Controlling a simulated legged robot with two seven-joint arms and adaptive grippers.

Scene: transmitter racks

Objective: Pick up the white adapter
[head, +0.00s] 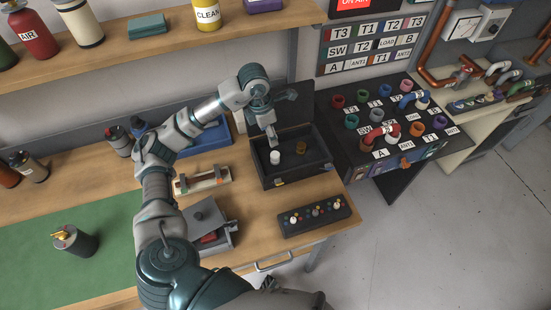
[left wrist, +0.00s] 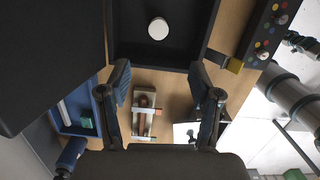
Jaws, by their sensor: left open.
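The white adapter (head: 275,157) is a small white cylinder standing in an open black case (head: 288,181) on the wooden bench. In the left wrist view the white adapter (left wrist: 158,28) shows as a round white top near the upper edge, past the fingertips. My left gripper (head: 272,136) is over the back left part of the case, above and slightly behind the adapter. My right gripper is not in view.
A control box with buttons (head: 314,214) sits in front. A connector panel (head: 384,128) is at the right. A shelf (head: 130,52) runs above the bench.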

